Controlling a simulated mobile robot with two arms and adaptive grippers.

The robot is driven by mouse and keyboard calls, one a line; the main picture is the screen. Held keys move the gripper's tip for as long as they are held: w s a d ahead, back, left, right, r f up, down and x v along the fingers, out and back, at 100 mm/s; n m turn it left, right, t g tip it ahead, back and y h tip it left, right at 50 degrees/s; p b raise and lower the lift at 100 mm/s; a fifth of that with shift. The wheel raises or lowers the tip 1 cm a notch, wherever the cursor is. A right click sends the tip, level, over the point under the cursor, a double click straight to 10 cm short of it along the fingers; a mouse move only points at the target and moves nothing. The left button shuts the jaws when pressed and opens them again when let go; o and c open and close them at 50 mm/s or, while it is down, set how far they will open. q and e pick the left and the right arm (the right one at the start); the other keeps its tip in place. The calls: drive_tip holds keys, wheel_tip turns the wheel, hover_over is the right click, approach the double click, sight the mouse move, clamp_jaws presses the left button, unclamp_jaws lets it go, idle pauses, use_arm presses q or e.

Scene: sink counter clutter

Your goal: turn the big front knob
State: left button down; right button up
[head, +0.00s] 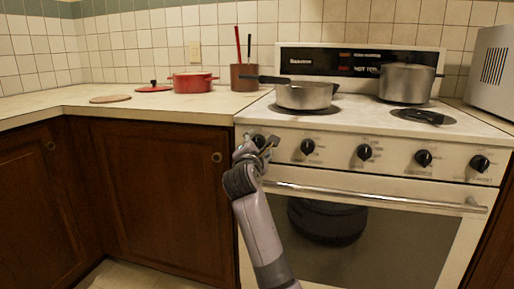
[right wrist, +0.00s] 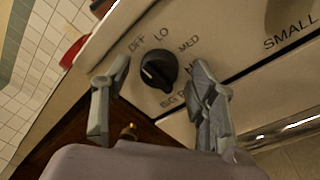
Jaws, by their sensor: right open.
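The big front knob (right wrist: 158,70) is a black round dial at the left end of the stove's white front panel. Around it I read OFF, LO, MED and a partly hidden BIG label in the right wrist view. In the head view the knob (head: 258,140) is partly covered by my right gripper (head: 261,149). My right gripper also shows in the right wrist view (right wrist: 160,72), open, with one finger on each side of the knob. I see no clear contact with it. My left gripper is not in view.
Several other black knobs (head: 364,152) line the panel to the right. The oven handle (head: 370,194) runs below. A saucepan (head: 306,95) and a pot (head: 406,83) stand on the stove. A red pot (head: 192,83) sits on the left counter (head: 60,101).

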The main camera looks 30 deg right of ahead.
drive_tip(key=c, duration=1.2)
drive_tip(key=shift+o, duration=0.2)
